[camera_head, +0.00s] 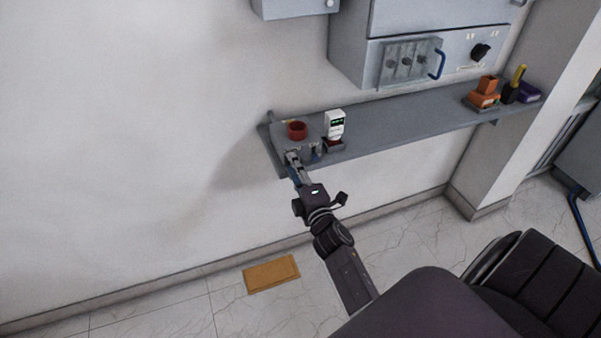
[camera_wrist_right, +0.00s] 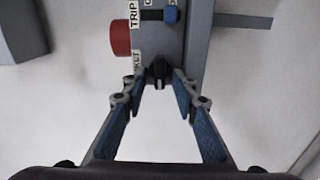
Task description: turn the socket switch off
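The socket switch (camera_wrist_right: 158,72) is a small black knob on the end of a grey control box (camera_wrist_right: 184,45), beside a partly hidden label ending in "KET". The box (camera_head: 283,139) also shows in the head view at the left end of the shelf. My right gripper (camera_wrist_right: 159,84) is open, with one finger on each side of the knob's near end. A gap shows between the fingers and the knob. In the head view the right gripper (camera_head: 292,158) is at the box's front, hiding the switch. My left gripper is in neither view.
The box carries a red round button (camera_head: 297,130) and a blue-tipped switch (camera_wrist_right: 171,15) near a "TRIP" label. A white device (camera_head: 335,125) stands close to the right on the grey shelf (camera_head: 410,118). Orange blocks (camera_head: 485,98) are farther right. Bare wall lies left.

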